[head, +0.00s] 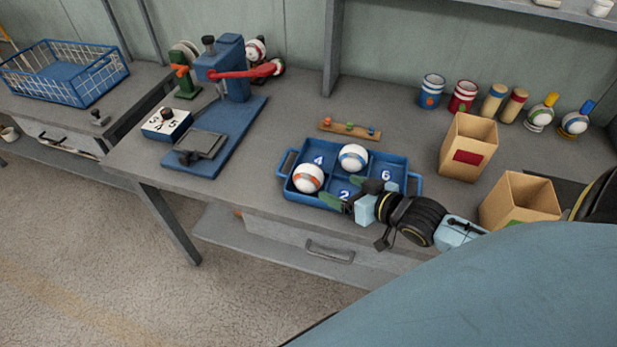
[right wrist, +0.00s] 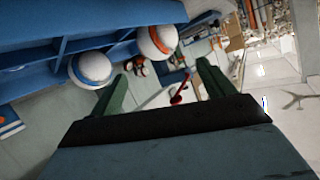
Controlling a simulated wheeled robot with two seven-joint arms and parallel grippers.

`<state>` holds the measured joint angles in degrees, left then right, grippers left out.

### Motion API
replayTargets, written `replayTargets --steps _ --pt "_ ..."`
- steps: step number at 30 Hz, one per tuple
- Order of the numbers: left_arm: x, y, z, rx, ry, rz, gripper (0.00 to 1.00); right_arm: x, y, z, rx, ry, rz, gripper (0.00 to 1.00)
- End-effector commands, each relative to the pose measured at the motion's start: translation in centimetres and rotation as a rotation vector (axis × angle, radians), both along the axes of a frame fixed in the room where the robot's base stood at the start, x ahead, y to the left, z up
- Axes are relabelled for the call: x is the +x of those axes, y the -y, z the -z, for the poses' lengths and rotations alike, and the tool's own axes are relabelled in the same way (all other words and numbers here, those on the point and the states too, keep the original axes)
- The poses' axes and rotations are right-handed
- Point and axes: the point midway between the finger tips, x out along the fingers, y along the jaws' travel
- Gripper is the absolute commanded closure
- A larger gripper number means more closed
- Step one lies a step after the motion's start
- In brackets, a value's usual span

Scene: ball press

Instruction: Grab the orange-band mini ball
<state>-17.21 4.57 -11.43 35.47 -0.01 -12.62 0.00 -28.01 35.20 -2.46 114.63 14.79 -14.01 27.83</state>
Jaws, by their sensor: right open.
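The orange-band ball (head: 308,178) is white with an orange stripe and sits at the left of the blue compartment tray (head: 402,164). In the right wrist view the orange-band ball (right wrist: 157,41) is just beyond the fingertips. A white ball with a blue band (head: 353,158) sits in a back compartment, and it also shows in the right wrist view (right wrist: 93,68). My right gripper (head: 346,194) is open and empty over the tray's front, right of the orange-band ball. Its green fingers also show in the right wrist view (right wrist: 162,71). My left gripper is not in view.
A blue press with a red lever (head: 232,70) stands to the left. A wooden strip with coloured knobs (head: 350,130) lies behind the tray. Two cardboard boxes (head: 468,147) (head: 519,198) stand to the right. Cans and cylinders line the back right. The bench between press and tray is clear.

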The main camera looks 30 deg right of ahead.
Motion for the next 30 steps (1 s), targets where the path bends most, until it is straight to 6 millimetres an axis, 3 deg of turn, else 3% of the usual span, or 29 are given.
replayTargets --steps 9,19,30 --pt "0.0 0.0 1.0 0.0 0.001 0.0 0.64 4.9 -1.1 2.1 -0.001 0.001 0.001 0.19" --pt "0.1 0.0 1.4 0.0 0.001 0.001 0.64 6.9 -1.5 3.1 -0.002 -0.002 0.0 0.19" --pt "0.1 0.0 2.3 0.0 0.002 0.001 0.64 10.6 -2.1 5.1 -0.003 -0.003 0.0 0.19"
